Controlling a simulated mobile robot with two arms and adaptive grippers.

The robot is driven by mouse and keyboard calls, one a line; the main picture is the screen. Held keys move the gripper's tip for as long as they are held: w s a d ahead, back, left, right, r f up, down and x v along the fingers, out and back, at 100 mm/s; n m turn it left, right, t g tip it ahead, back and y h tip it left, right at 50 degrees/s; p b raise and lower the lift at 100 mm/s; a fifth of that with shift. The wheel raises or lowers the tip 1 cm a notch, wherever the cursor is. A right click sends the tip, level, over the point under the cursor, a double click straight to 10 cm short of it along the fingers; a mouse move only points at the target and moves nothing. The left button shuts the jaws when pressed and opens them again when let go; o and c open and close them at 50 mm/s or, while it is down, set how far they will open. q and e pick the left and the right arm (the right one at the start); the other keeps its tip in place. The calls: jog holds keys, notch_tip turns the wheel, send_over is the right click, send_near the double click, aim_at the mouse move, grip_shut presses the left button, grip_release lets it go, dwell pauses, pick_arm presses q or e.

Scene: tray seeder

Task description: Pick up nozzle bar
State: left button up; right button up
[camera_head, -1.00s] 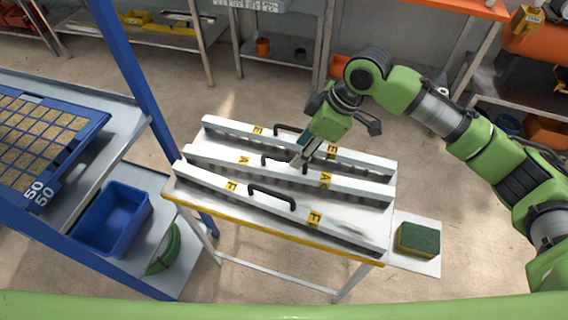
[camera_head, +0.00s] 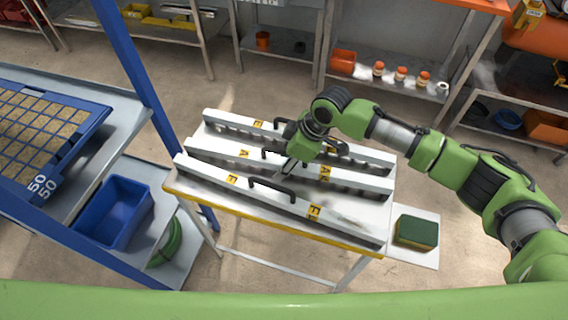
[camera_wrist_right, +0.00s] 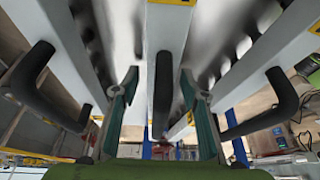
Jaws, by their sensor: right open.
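Three long white nozzle bars with black handles lie side by side on a small table. In the right wrist view the open fingers (camera_wrist_right: 161,108) stand on either side of the middle handle (camera_wrist_right: 162,90), with gaps to both. The handles of the neighbouring bars (camera_wrist_right: 38,95) lie outside the fingers. My left gripper is out of view.
A green and yellow sponge (camera_head: 416,231) sits on the side shelf at the table's right. A blue rack at the left holds a seed tray (camera_head: 75,150) and a blue bin (camera_head: 112,212). Shelves line the back wall. Bare floor surrounds the table.

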grip_shut()
jog(key=shift+r, duration=0.15)
jog(key=shift+w, duration=0.1)
